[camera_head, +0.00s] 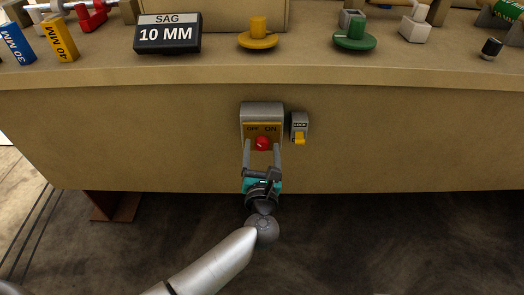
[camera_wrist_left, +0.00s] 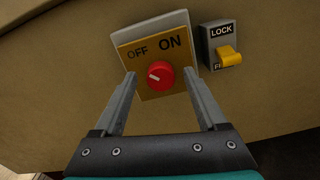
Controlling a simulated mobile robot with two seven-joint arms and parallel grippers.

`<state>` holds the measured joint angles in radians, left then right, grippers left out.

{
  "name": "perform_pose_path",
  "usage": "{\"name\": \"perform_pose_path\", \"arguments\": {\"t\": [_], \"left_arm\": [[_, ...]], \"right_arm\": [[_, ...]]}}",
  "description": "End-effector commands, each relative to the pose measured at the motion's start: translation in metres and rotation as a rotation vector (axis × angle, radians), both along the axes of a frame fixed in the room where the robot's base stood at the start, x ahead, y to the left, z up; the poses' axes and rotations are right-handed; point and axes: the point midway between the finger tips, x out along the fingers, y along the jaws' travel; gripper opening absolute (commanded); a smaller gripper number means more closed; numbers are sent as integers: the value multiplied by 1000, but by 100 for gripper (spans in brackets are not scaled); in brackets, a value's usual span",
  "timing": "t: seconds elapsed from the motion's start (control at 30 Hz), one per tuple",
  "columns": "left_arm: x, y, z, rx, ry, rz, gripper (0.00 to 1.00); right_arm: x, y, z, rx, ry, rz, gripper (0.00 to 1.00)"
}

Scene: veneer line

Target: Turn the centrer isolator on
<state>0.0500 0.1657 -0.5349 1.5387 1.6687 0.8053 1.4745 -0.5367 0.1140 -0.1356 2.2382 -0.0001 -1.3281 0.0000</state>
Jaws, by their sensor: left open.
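The centrer isolator (camera_head: 262,112) is a grey box with a yellow plate on the front panel of the bench. Its red knob (camera_head: 262,143) sits below the words OFF and ON. In the left wrist view the red knob (camera_wrist_left: 160,75) has a pale pointer mark that lies toward the OFF side. My left gripper (camera_head: 262,146) is open, with one finger on each side of the knob. In the left wrist view the fingers (camera_wrist_left: 163,78) stand apart from the knob, with gaps on both sides. My right gripper is not in view.
A grey LOCK unit with a yellow lever (camera_head: 299,138) is mounted just right of the isolator, close to the right finger. On the bench top stand a SAG 10 MM block (camera_head: 168,34), a yellow knobbed disc (camera_head: 258,38) and a green one (camera_head: 355,40). The panel left of the isolator is clear.

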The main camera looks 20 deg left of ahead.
Motion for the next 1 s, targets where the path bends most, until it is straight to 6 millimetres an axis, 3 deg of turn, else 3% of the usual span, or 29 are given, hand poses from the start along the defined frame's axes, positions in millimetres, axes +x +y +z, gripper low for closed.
{"name": "perform_pose_path", "arguments": {"t": [0.17,0.83,1.0], "left_arm": [[0,0,0,0,0,0,74],[0,0,0,0,0,1,0],[0,0,0,1,0,1,0]], "right_arm": [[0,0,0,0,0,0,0],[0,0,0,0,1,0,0],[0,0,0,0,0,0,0]]}}
